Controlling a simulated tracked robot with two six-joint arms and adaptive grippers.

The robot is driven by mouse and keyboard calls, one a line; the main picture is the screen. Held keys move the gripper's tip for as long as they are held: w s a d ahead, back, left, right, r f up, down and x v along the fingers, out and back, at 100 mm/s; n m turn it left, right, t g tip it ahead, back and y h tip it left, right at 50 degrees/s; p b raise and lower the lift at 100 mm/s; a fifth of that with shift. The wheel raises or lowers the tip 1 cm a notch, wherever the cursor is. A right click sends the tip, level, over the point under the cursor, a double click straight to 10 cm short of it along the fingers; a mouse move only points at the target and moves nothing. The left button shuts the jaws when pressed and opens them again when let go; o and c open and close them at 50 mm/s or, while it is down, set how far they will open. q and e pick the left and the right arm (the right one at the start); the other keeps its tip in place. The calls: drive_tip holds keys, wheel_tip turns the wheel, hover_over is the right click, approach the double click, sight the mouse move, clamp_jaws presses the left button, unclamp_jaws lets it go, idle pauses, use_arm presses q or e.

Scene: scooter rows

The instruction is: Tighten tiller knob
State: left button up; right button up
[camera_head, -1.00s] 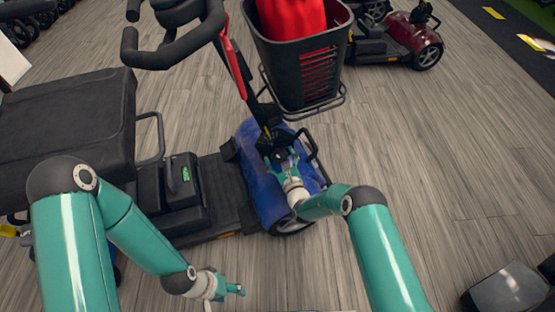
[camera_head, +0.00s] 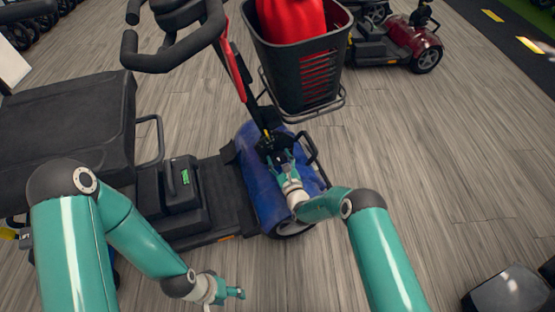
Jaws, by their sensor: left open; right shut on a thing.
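A blue scooter stands in front of me, with its red-and-black tiller (camera_head: 236,72) rising from the blue front cover (camera_head: 262,190) to black handlebars (camera_head: 172,40). My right gripper (camera_head: 281,160) is at the foot of the tiller, shut on a small dark part there. That part is the tiller knob by its place, but the fingers and the black tiller base mostly hide it. My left gripper (camera_head: 238,293) is open and empty, low in front of the scooter's side, apart from it.
A black basket (camera_head: 305,70) with a red thing (camera_head: 290,18) in it hangs on the tiller above my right gripper. The black seat (camera_head: 68,125) is at the left. A dark red scooter (camera_head: 412,42) stands behind. The floor at the right is mostly clear.

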drive_tip(key=shift+s+a+f, duration=0.1)
drive_tip(key=m, duration=0.5)
drive_tip(key=shift+f+m, duration=0.1)
drive_tip(key=shift+m, duration=0.3)
drive_tip(key=m, duration=1.7)
drive_tip(key=shift+s+d+f+m, duration=0.1)
drive_tip(key=shift+d+f+m, duration=0.1)
drive_tip(key=shift+m, duration=0.2)
drive_tip(key=o, duration=1.1)
drive_tip(key=shift+c, duration=0.2)
drive_tip(key=shift+o, duration=0.5)
drive_tip(key=shift+r, duration=0.15)
drive_tip(key=shift+a+r, duration=0.1)
